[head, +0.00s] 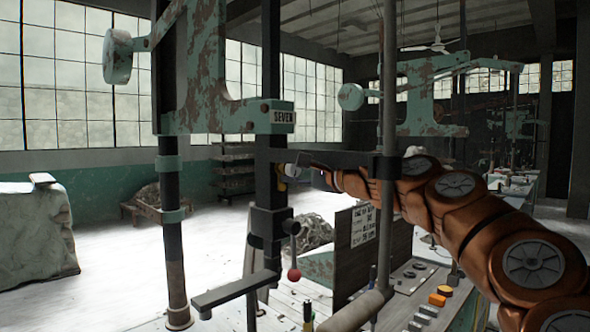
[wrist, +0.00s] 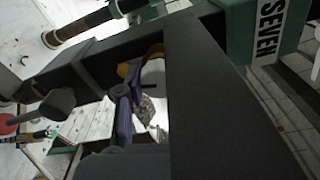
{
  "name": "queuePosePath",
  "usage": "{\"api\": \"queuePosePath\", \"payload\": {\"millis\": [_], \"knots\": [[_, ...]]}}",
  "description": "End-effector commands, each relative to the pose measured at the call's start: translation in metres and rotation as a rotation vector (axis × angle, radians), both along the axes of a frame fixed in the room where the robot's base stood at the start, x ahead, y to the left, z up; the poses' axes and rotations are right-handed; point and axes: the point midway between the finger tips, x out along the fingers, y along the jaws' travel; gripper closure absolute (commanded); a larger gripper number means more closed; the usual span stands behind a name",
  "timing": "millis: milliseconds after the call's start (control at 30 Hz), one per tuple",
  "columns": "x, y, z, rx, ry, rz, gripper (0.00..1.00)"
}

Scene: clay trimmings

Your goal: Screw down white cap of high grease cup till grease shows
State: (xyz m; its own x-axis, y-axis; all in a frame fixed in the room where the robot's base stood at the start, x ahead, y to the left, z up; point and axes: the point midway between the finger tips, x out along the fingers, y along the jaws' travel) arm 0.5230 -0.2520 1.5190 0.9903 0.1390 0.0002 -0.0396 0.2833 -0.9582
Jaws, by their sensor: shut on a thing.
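My gripper (head: 313,172) is at the end of my outstretched arm, up at the dark cross arm of the machine marked SEVEN, and a dark bar partly covers it. In the wrist view my gripper (wrist: 138,88) is shut, with the white cap (wrist: 153,73) at its fingers. A yellow-brass part of the grease cup (wrist: 154,50) shows beside the cap. The far finger and much of the cup are hidden behind the dark bar. I cannot see any grease at the cap's edge.
The dark bar (wrist: 235,100) crosses close in front of the wrist camera. A lever with a red knob (head: 294,274) hangs below the cross arm. A control panel (head: 415,280) with buttons and an upright notice board (head: 362,226) stand under my arm. Pale floor lies open at left.

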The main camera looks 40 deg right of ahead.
Motion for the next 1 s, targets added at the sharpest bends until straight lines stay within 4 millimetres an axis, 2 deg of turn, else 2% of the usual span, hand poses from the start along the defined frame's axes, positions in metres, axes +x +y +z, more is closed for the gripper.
{"api": "queuePosePath", "payload": {"millis": [133, 167, 400, 767, 867, 1000], "knots": [[0.0, 0.0, 0.001, -0.001, -0.001, -0.001, 0.99], [0.0, 0.0, 0.001, -0.001, -0.001, -0.001, 0.62], [0.0, 0.0, 0.0, -0.001, -0.001, 0.0, 0.38], [-0.003, -0.001, 0.0, -0.001, -0.001, -0.001, 0.38], [-0.012, -0.003, 0.001, -0.001, -0.003, -0.002, 0.38], [-0.034, -0.006, 0.0, -0.001, -0.002, -0.004, 0.38]]}}
